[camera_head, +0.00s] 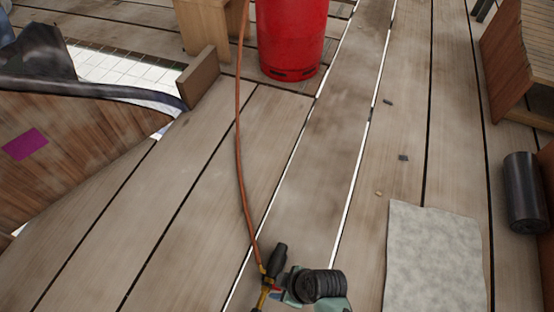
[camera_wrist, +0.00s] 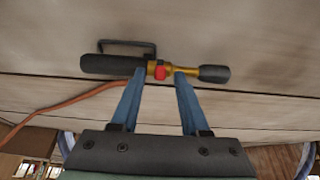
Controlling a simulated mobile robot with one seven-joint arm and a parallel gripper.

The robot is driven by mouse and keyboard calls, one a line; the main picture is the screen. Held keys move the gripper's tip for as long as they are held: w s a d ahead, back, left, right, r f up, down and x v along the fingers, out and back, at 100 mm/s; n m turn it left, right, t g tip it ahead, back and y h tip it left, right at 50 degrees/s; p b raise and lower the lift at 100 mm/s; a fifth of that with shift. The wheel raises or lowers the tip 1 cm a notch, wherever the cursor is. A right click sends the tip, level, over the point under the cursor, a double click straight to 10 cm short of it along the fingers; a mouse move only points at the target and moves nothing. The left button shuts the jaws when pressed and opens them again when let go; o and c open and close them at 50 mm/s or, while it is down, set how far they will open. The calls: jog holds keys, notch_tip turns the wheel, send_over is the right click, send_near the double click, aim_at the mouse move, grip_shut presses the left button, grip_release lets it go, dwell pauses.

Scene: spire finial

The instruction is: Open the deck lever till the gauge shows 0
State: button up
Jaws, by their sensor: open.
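No gauge reading shows in either view, and I cannot identify a deck lever for certain. In the wrist view, a torch-like tool with a black handle, brass tube (camera_wrist: 187,71) and dark nozzle lies across the picture, with a small red part (camera_wrist: 159,72) on its tube. My gripper (camera_wrist: 159,84) is open, its two blue fingers reaching the tube on either side of the red part. I cannot tell whether they touch it. The tool (camera_head: 264,291) also shows at the bottom of the head view, beside parts of my arm. A red cylinder (camera_head: 292,35) stands at the top.
An orange hose (camera_head: 239,150) runs from the tool up the deck past the cylinder's left. A grey sheet (camera_head: 433,255) and a black roll (camera_head: 525,192) lie at right. A wooden slope (camera_head: 75,150) stands at left. The middle planks are mostly clear.

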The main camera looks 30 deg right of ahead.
jog(key=shift+b+x, duration=0.35)
jog(key=shift+x, duration=0.5)
grip_shut()
jog(key=shift+r, duration=0.1)
